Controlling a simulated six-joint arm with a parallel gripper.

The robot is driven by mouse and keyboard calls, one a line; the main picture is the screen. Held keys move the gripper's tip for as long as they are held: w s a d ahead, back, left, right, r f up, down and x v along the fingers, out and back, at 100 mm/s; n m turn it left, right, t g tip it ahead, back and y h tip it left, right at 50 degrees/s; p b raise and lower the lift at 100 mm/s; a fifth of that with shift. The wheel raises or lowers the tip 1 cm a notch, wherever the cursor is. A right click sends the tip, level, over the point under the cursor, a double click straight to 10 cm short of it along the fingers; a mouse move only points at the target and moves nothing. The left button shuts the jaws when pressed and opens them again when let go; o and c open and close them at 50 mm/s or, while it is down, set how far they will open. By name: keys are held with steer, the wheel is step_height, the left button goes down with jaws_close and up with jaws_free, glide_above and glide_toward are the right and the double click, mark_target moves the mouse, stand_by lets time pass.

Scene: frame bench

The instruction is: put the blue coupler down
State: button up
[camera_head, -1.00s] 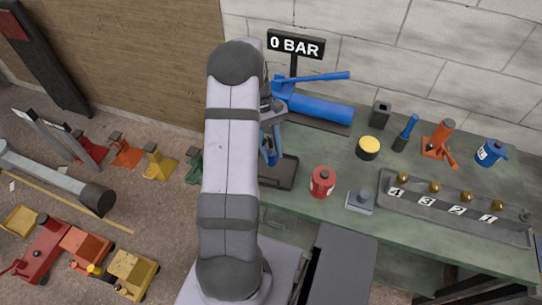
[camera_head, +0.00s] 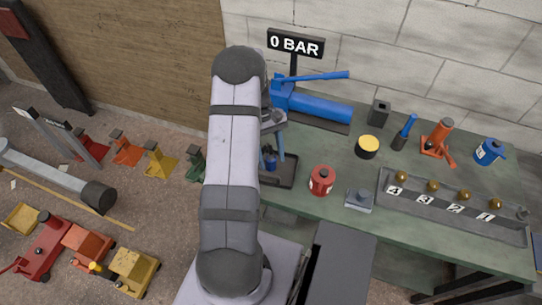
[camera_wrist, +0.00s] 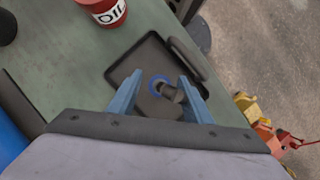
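The blue coupler (camera_head: 270,162) is a small dark piece with a blue ring, inside the black tray (camera_head: 291,172) at the left end of the bench. In the wrist view the coupler (camera_wrist: 158,82) shows between my two fingers, in the tray (camera_wrist: 128,62). My gripper (camera_head: 270,158) is open around the coupler, pointing down, with a gap showing on both sides in the wrist view (camera_wrist: 159,92). The coupler's underside is hidden.
A red oil can (camera_head: 322,181) stands right of the tray. A blue pump (camera_head: 312,105) with a 0 BAR sign (camera_head: 295,45) is behind. A yellow-topped pot (camera_head: 367,147) and a numbered rack (camera_head: 455,208) are farther right. The bench edge is close in front.

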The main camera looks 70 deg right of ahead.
steer(key=shift+r, duration=0.1)
steer(key=b+v, duration=0.3)
steer(key=v, duration=0.9)
steer(key=shift+b, duration=0.3)
steer(key=w+a+n+h, duration=0.3)
steer(key=w+a+n, duration=0.1)
steer(key=w+a, duration=1.3)
steer(key=s+a+f+n+t, duration=0.1)
steer(key=s+a+n, duration=0.1)
steer(key=a, duration=1)
steer(key=s+a+f+n+t, duration=0.1)
steer(key=s+a+n+t, duration=0.1)
steer(key=a, duration=1.1)
steer(key=shift+s+a+f+n, duration=0.25)
steer(key=shift+s+n, duration=0.25)
steer(key=shift+s, duration=0.3)
